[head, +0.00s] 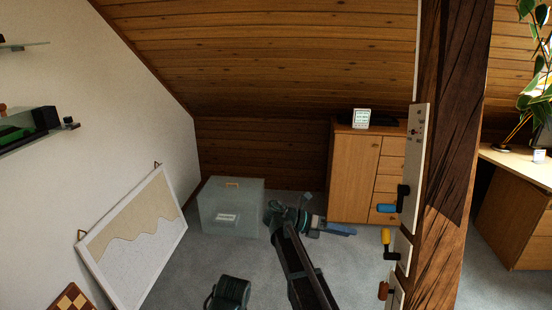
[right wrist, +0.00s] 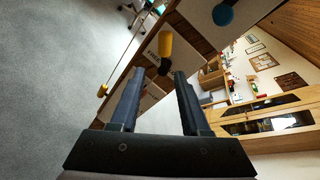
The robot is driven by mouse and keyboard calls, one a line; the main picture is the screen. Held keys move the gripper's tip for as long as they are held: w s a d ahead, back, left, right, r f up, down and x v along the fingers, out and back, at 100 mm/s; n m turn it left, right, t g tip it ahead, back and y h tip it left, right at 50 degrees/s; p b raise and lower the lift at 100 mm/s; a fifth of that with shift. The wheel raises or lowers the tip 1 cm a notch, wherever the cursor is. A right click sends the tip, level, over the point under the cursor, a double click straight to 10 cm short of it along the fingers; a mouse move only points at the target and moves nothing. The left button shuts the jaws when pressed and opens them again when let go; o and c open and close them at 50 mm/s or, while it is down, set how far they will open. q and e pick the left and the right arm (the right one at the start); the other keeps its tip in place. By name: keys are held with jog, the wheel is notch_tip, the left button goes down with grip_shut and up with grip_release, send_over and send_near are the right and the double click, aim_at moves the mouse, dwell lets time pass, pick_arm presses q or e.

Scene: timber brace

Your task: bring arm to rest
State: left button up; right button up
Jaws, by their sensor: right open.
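My right arm comes up from the bottom middle of the head view. Its gripper (head: 345,231) points right, toward the timber post, and is short of the handles in the picture. In the right wrist view my right gripper (right wrist: 155,85) has its two fingers apart with nothing between them. Beyond the fingertips is a yellow handle (right wrist: 165,45), with a blue handle (right wrist: 222,14) above right and an orange handle (right wrist: 102,90) at left. No left gripper can be made out.
The timber post (head: 445,200) bears pale panels with blue (head: 386,208), yellow (head: 386,237) and orange (head: 383,290) handles. A grey box (head: 232,205) and a wooden cabinet (head: 352,175) stand behind. A framed board (head: 135,240) leans on the left wall. Grey carpet is open between.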

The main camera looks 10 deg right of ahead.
jog(key=s+a+f+m+y+p, duration=0.1)
jog(key=s+a+f+m+y, duration=0.2)
jog(key=s+a+m, duration=0.4)
jog(key=s+a+f+m+t+y+p, duration=0.1)
jog(key=s+a+f+m+y, duration=0.3)
jog(key=s+a+m, duration=0.4)
jog(key=s+a+f+m+y+p, duration=0.2)
jog(key=s+a+f+m+y, duration=0.2)
jog(key=s+a+m+y, duration=0.2)
jog(key=s+a+m, duration=0.1)
jog(key=s+a, duration=0.1)
jog(key=shift+s+f+m+t, duration=0.15)
jog(key=shift+s+m+t, duration=0.15)
jog(key=shift+t, duration=0.1)
